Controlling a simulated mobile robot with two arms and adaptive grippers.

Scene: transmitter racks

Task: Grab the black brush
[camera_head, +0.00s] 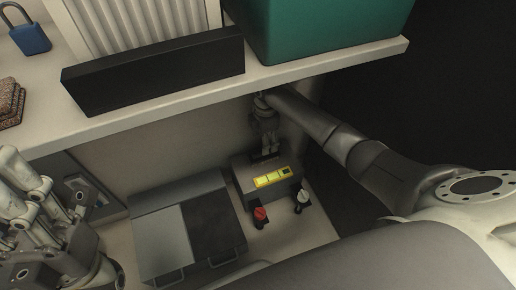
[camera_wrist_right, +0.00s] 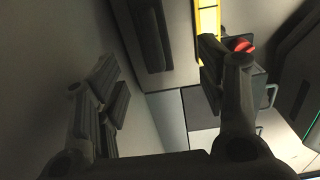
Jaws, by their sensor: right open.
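I cannot surely pick out the black brush. A dark elongated block (camera_wrist_right: 147,35) at the top of the right wrist view, between the finger directions, may be it. My right gripper (camera_head: 267,150) points down below the shelf, just behind a black unit with a yellow label (camera_head: 272,178). In the right wrist view its fingers (camera_wrist_right: 162,75) stand wide apart, with nothing held between them. The right finger overlaps the yellow-labelled unit (camera_wrist_right: 208,20) in that view. My left gripper (camera_head: 45,225) is at the lower left, and its jaw opening is unclear.
A shelf (camera_head: 330,62) overhangs my right gripper. It carries a long black box (camera_head: 155,70), a teal bin (camera_head: 325,25) and a blue padlock (camera_head: 31,38). Below, a grey case (camera_head: 160,238) lies left of a red knob (camera_head: 260,214) and a white knob (camera_head: 302,198).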

